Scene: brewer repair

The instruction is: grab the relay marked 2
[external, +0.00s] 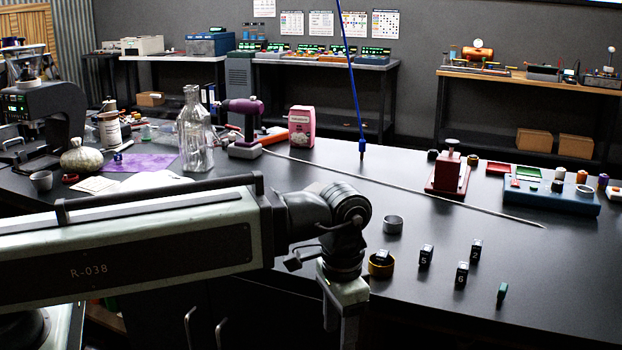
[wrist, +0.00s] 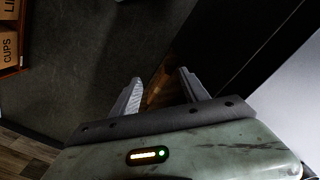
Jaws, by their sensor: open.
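The relay marked 2 (external: 475,249) is a small black block with a white number, standing on the dark table to the right of my arm. The relay marked 5 (external: 426,256) stands to its left, and the relay marked 6 (external: 462,275) stands in front of it. My gripper hangs at the end of my arm, left of the relays, mostly cut off at the lower edge of the external view. In the wrist view my gripper (wrist: 160,88) has its two fingers apart, with nothing held between them. No relay shows in the wrist view.
A red device (external: 448,178) and blue tray (external: 548,195) stand farther back.

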